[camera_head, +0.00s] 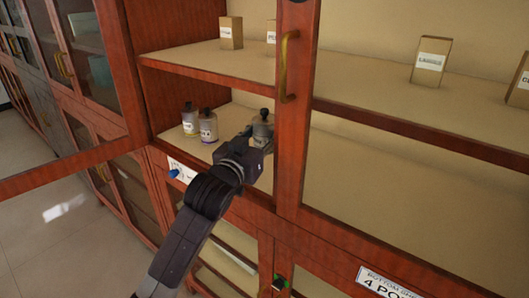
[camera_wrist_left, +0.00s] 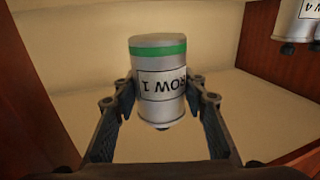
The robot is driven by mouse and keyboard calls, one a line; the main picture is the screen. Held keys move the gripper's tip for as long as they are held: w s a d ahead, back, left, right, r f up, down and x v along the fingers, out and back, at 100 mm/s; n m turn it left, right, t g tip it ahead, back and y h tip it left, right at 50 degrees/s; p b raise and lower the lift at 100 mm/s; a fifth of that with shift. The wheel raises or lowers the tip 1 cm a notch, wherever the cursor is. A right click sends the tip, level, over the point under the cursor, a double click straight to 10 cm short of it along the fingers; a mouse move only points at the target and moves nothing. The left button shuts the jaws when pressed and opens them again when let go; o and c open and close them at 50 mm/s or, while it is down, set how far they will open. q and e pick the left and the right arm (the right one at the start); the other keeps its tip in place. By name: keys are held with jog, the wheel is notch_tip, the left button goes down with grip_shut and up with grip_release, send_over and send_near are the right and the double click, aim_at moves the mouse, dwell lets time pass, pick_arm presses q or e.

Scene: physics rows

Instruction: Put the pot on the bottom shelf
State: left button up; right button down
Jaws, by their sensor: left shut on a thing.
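A grey pot (camera_head: 263,125) with a dark knob on top is held by my left gripper (camera_head: 255,140) inside the open left part of the cabinet, at the lower shelf (camera_head: 236,114). In the left wrist view the pot (camera_wrist_left: 158,65) appears upside down, with a green band and a label that reads ROW 1. The fingers of my left gripper (camera_wrist_left: 160,95) close on it from both sides. I cannot tell whether its base touches the shelf. My right gripper is not in view.
Two similar pots, one with a yellow band (camera_head: 190,120) and one with a purple band (camera_head: 208,127), stand left of the held pot. Small boxes (camera_head: 231,33) stand on the shelf above. A door frame with a brass handle (camera_head: 288,66) rises just to the right.

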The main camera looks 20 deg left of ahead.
aim_at(263, 143)
pick_arm(q)
jog(key=f, duration=0.3)
jog(key=shift+s+a+f, duration=0.1)
jog(key=shift+s, duration=0.1)
notch_tip(263, 143, down, 3)
jog(key=shift+f+p, duration=0.1)
jog(key=shift+p, duration=0.25)
jog(key=shift+w+f, duration=0.2)
jog(key=shift+f, duration=0.2)
jog(key=o, duration=1.2)
jog(key=shift+c, duration=0.2)
jog(key=shift+s, duration=0.15)
